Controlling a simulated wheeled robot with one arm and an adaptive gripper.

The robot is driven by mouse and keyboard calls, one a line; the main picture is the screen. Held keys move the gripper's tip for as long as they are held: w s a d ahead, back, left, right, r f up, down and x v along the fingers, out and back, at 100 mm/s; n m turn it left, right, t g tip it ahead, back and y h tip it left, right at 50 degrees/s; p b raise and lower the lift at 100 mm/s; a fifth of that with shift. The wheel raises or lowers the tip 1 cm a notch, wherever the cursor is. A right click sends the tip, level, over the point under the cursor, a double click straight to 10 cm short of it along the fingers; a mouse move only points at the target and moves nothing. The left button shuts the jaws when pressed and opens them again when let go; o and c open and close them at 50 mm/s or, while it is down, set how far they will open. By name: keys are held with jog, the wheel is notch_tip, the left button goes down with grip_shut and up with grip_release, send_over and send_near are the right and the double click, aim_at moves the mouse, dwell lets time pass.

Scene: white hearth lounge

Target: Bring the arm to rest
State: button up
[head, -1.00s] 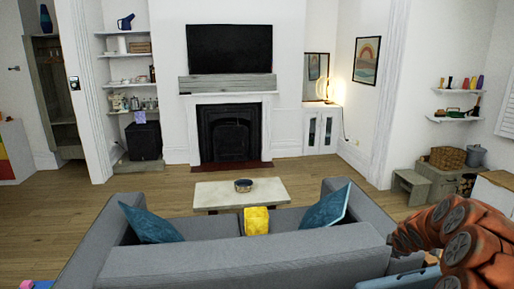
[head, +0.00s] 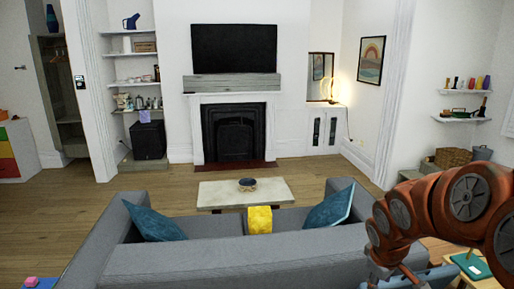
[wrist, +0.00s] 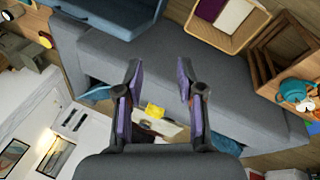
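My gripper (wrist: 158,72) shows in the wrist view with its two dark, purple-sided fingers spread apart and nothing between them. The back of the grey sofa lies beyond the fingers, apart from them. In the head view my orange arm is bent at the right, in front of the sofa's right end; the gripper itself cannot be made out clearly there.
The grey sofa (head: 230,262) fills the front, with a yellow cloth (head: 259,219) on it. A coffee table (head: 215,196) with a bowl (head: 247,184) stands beyond. A small table with a green item (head: 471,265) is at lower right. Open floor lies left.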

jog(key=s+a+m+g+y, duration=0.1)
jog(key=s+a, duration=0.5)
jog(key=s, duration=0.8)
jog(key=s+a+m+g+y, duration=0.1)
jog(key=s+a+m+g, duration=0.2)
jog(key=s, duration=1.2)
jog(key=a+r+m, duration=0.1)
jog(key=a+m, duration=0.1)
jog(key=a, duration=0.1)
jog(key=shift+g+b, duration=0.3)
